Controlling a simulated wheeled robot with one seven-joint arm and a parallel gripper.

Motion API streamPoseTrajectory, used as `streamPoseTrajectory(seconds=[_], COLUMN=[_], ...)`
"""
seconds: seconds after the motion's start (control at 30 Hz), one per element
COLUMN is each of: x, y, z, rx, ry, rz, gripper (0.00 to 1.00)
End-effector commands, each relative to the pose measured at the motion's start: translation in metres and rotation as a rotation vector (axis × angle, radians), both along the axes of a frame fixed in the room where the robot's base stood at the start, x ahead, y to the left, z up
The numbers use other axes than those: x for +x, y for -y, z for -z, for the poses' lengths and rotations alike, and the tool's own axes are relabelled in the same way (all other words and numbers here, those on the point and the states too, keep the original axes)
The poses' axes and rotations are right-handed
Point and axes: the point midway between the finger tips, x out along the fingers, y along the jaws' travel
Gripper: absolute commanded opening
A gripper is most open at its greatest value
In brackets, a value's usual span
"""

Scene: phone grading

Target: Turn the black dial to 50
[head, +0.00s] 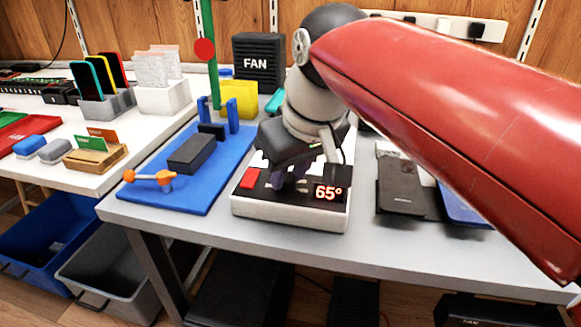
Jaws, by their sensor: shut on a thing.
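A white box-shaped device (290,217) with a black top panel stands at the front of the grey table. Its lit display (328,193) reads 65°. My gripper (288,181) points down over the middle of the panel, between a red button (250,178) and the display. Its dark fingers are down at the panel, shut on the black dial. The dial itself is largely hidden by the fingers and my gripper's body.
A blue mat (190,197) with a dark block (192,152) and an orange-handled part (150,178) lies left of the device. Dark phones (400,187) lie to the right. A black FAN box (259,62) and a yellow block (238,98) stand behind.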

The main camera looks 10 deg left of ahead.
Motion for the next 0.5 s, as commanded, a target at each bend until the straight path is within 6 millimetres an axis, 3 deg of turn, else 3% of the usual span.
streamPoseTrajectory(seconds=[0.27,0.3,0.43,0.5], x=[-0.0001,-0.0001,-0.0001,-0.0001], y=[0.0,0.0,0.0,0.0], z=[0.0008,0.0008,0.0007,0.0006], rx=[-0.002,-0.002,-0.002,-0.002], ry=[-0.001,-0.001,-0.001,-0.001], rz=[-0.002,-0.002,-0.001,-0.001], gripper=[0.02,0.28,0.45,0.47])
